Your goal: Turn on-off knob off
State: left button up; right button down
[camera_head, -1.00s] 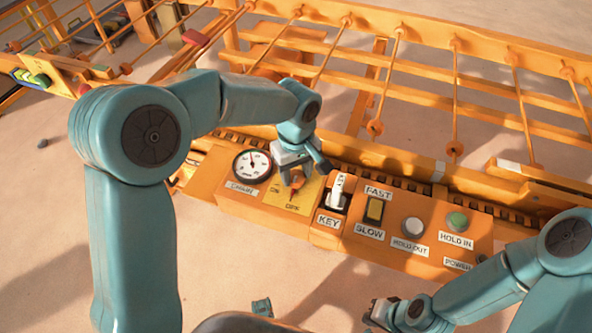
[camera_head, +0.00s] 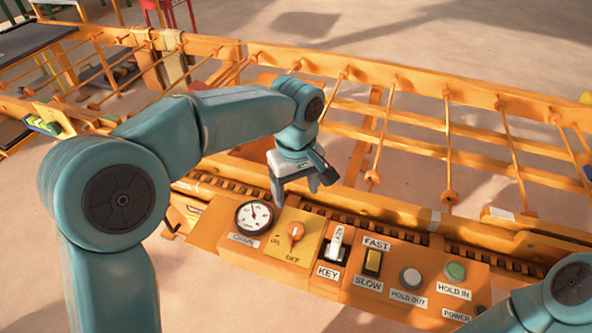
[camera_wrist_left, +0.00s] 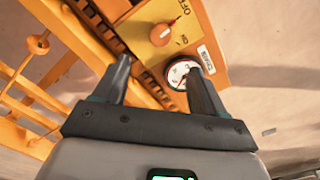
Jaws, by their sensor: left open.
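The orange on-off knob (camera_head: 296,230) sits on a yellow plate (camera_head: 281,249) with an ON label on its left and an OFF label below. Its pointer appears to face down towards OFF. In the left wrist view the knob (camera_wrist_left: 160,36) shows beyond the fingertips. My left gripper (camera_head: 297,194) is open and empty, raised above and behind the knob, apart from it. Its two fingers also show spread in the left wrist view (camera_wrist_left: 158,72). My right arm shows at the lower right, with its gripper out of view.
A round gauge (camera_head: 254,217) is left of the knob. A key switch (camera_head: 335,245), a fast/slow switch (camera_head: 373,263), a white button (camera_head: 411,278) and a green button (camera_head: 455,271) are to its right. Orange rails and rods lie behind the panel.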

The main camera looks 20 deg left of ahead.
pick_arm(q)
notch_tip(320, 180, up, 4)
jog(key=shift+f, duration=0.25)
dwell(0.5)
